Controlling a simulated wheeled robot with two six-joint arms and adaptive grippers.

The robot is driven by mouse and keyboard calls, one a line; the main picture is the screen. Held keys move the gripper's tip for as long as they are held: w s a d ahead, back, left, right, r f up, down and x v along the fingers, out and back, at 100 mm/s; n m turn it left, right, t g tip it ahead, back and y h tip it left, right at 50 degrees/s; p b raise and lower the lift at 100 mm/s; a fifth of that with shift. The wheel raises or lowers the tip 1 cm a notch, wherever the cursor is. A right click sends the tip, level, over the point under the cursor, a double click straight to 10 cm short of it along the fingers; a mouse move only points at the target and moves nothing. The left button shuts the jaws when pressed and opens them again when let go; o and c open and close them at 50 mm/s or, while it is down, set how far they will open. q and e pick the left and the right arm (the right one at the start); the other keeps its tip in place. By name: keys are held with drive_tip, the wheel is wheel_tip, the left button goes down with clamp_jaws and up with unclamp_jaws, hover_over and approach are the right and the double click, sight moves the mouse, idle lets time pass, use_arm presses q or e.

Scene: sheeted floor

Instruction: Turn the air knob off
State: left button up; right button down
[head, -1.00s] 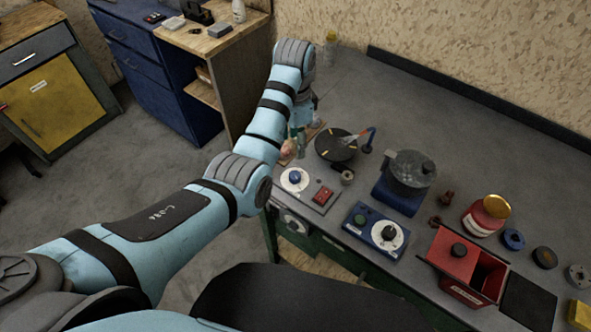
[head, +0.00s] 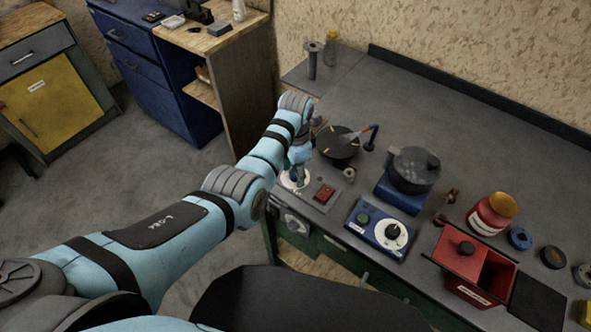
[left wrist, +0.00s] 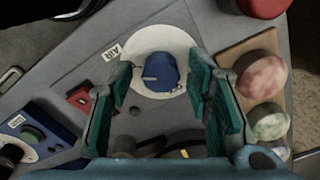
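The air knob (left wrist: 160,72) is blue and sits on a round white dial (left wrist: 178,40) beside an "AIR" label in the left wrist view. Its pale pointer line points to the left in that view. In the head view the knob (head: 297,174) shows partly under my left gripper (head: 300,158). In the left wrist view my left gripper (left wrist: 160,80) is open, with one green-padded finger on each side of the knob. Gaps show between the pads and the knob, so I see no firm grip. My right gripper is not in view.
A red switch (head: 323,193) is on the same grey panel. A blue panel (head: 376,230) with another dial stands to the right. A dark pan (head: 338,142), a pot (head: 414,170) and a red box (head: 470,263) stand on the bench. Round stones (left wrist: 265,90) lie beside the gripper.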

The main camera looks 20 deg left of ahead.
use_arm(q)
clamp_jaws()
